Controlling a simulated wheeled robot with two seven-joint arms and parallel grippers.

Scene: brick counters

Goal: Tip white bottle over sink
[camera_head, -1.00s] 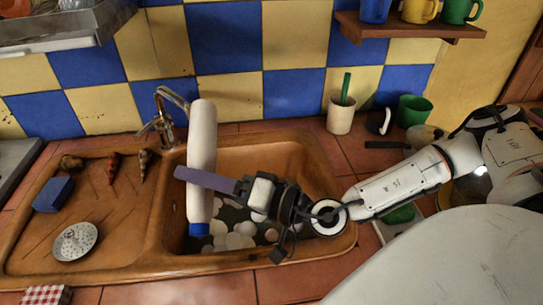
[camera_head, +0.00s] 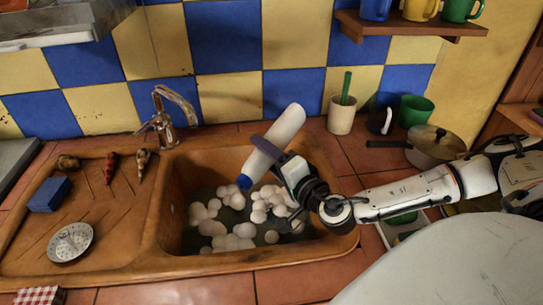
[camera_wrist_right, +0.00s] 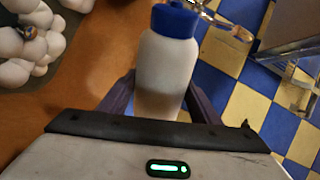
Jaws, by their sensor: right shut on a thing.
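The white bottle (camera_head: 281,134) with a blue cap is held above the brown sink (camera_head: 172,205). It is tilted, its blue cap (camera_head: 243,181) end down and to the left, its base up and to the right. My right gripper (camera_head: 268,150) is shut on the bottle's body, coming from the right. In the right wrist view the bottle (camera_wrist_right: 166,68) stands between the two fingers, cap away from the palm. Several white round blobs (camera_head: 240,228) lie in the basin below the cap. My left gripper is not in view.
The faucet (camera_head: 165,115) stands behind the basin.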

